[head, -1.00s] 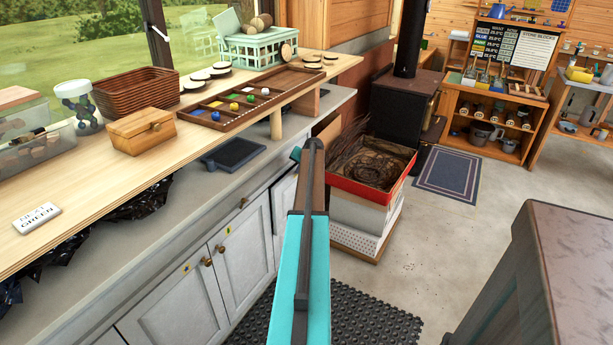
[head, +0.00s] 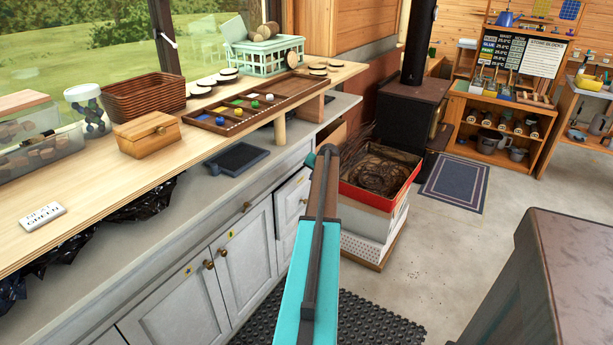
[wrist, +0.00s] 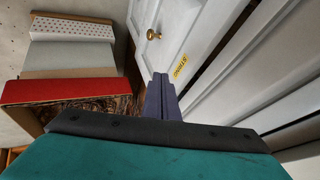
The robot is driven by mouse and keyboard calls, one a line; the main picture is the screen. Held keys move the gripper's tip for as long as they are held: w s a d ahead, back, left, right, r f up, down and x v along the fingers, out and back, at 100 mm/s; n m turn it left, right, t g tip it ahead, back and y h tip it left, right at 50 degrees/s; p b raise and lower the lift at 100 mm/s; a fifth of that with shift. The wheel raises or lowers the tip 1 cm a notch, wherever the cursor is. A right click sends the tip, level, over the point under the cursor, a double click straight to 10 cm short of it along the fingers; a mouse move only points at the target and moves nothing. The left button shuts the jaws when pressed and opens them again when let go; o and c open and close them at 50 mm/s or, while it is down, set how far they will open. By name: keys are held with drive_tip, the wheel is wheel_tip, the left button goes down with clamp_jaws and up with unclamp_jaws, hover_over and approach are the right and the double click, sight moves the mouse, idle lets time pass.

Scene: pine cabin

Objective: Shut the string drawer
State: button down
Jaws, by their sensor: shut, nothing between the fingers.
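The string drawer shows in the wrist view as a white front (wrist: 172,30) with a round brass knob and a yellow label that seems to read STRING. My gripper (wrist: 160,78) is shut and empty, its fingertips close in front of this front near the label. I cannot tell whether they touch it. In the head view my arm runs forward to the gripper and hides part of the cabinet's far end. A white front with a knob (head: 291,204) shows just left of the arm; its label cannot be read there. How far the drawer stands out is unclear.
A red and white box of coiled brown material (head: 378,198) stands on the floor just right of my arm; it also shows in the wrist view (wrist: 62,92). The worktop (head: 110,190) runs along the left. A dark table (head: 560,260) stands at right, with clear floor between.

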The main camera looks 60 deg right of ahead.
drive_tip(key=v, duration=0.8)
drive_tip(key=shift+w+a, duration=0.3)
drive_tip(key=shift+a, duration=0.05)
drive_tip(key=shift+r, duration=0.15)
